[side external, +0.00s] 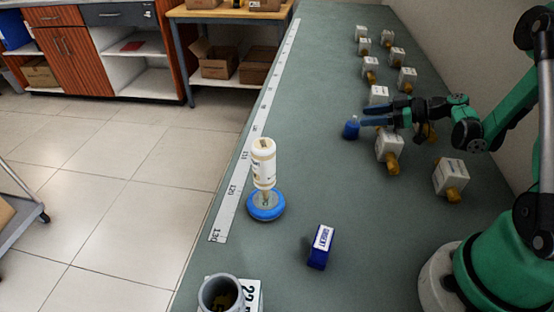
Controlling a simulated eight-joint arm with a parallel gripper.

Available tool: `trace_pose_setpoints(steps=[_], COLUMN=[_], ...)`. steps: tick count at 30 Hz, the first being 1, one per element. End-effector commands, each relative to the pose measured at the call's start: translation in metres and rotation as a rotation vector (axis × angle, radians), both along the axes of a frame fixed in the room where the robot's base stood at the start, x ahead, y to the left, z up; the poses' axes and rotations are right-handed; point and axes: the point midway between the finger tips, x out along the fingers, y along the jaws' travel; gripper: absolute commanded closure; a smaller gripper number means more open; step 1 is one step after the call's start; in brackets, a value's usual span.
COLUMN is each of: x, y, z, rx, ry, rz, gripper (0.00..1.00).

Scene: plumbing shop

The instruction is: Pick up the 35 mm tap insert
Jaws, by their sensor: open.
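Several white blocks, each with a brass-coloured tap insert at its front, stand in two rows on the green bench; their size markings are too small to read, so I cannot tell which is the 35 mm one. Near ones are a tap insert (392,163) by the block below my gripper and a tap insert (453,195) nearer the arm base. My gripper (362,115) is open, its dark blue fingers pointing left above the rows. It hides part of one block and insert behind it.
A white bottle (263,163) stands on a blue round base (266,206). A blue box marked URGENT (320,246) and a grey cup (221,292) are nearer the front. A long ruler (252,140) lies along the left edge. The bench middle is clear.

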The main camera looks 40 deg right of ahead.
Motion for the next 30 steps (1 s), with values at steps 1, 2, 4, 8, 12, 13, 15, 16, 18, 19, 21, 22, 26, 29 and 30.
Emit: trace_pose_setpoints(steps=[1, 2, 4, 8, 12, 13, 15, 16, 18, 19, 21, 22, 26, 29, 30], x=[0.006, 0.008, 0.013, 0.017, 0.017, 0.017, 0.017, 0.017, 0.017, 0.017, 0.017, 0.017, 0.017, 0.017, 0.017], y=[0.004, 0.006, 0.009, 0.012, 0.012, 0.012, 0.011, 0.011, 0.011, 0.011, 0.011, 0.011, 0.011, 0.011, 0.011], z=[-0.003, -0.004, -0.007, -0.009, -0.009, -0.009, -0.008, -0.008, -0.008, -0.008, -0.008, -0.008, -0.008, -0.008, -0.008], rx=[-0.001, 0.000, 0.001, 0.001, 0.002, 0.002, 0.002, 0.002, 0.002, 0.002, 0.002, 0.002, 0.002, 0.002, 0.002], ry=[0.000, 0.000, 0.000, 0.001, 0.001, 0.001, 0.001, 0.001, 0.001, 0.001, 0.001, 0.001, 0.000, 0.000, 0.000], rz=[0.004, 0.003, 0.002, 0.001, 0.000, 0.000, 0.000, 0.000, 0.000, 0.000, 0.000, 0.000, 0.000, 0.000, 0.000], gripper=[0.51, 0.51, 0.51, 0.51, 0.51, 0.51, 0.63, 0.71, 0.91, 1.00, 1.00, 1.00, 1.00, 1.00, 1.00])
